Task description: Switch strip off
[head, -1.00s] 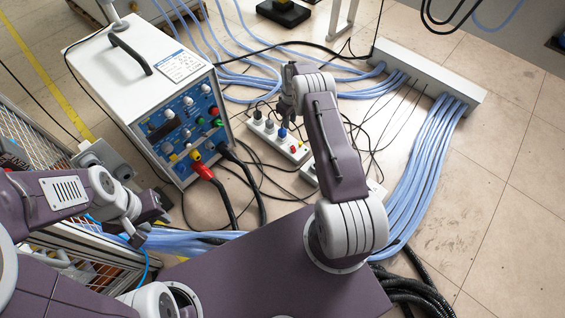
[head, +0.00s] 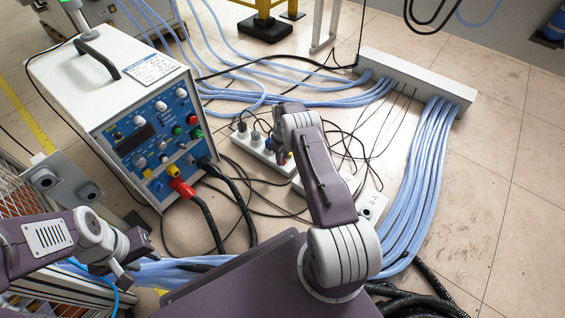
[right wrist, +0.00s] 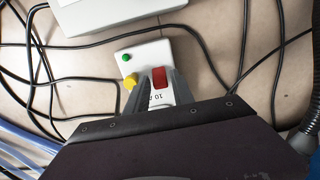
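A white power strip (head: 250,146) with plugs in it lies on the floor to the right of the heater box in the head view. In the right wrist view, a white strip end (right wrist: 157,57) shows a red rocker switch (right wrist: 160,78), a green button, a yellow button and a "10 A" label. My right gripper (right wrist: 160,78) points down at this end; its two fingers stand apart, one on each side of the red switch. I cannot tell whether they touch it. In the head view the right gripper (head: 283,150) is partly hidden by its arm. My left gripper (head: 122,268) hangs low at left, its fingers unclear.
The white heater box (head: 120,95) with a blue panel stands at left. More white units (head: 370,206) lie right of my right arm. Black cords and thick blue hoses (head: 420,170) cover the floor around. Bare tiles (head: 490,190) lie at right.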

